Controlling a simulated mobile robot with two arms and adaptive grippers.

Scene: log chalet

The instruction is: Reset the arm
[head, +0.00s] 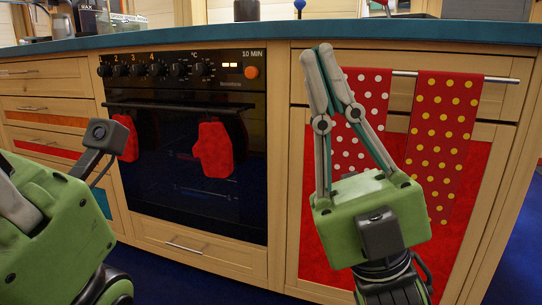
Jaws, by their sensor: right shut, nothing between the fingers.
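My right gripper (327,58) stands upright in front of the cabinet, right of the oven. Its two long grey fingers point up and lie together at the tips, with nothing between them. Its green palm hides part of the red cabinet panel and of the dotted towel behind it.
The black oven (180,199) has red mitts (212,150) on its front. Dotted red towels (441,140) hang from a rail (500,79). The teal countertop (200,38) runs across behind, with several items on it. Wooden drawers (40,80) stand at left.

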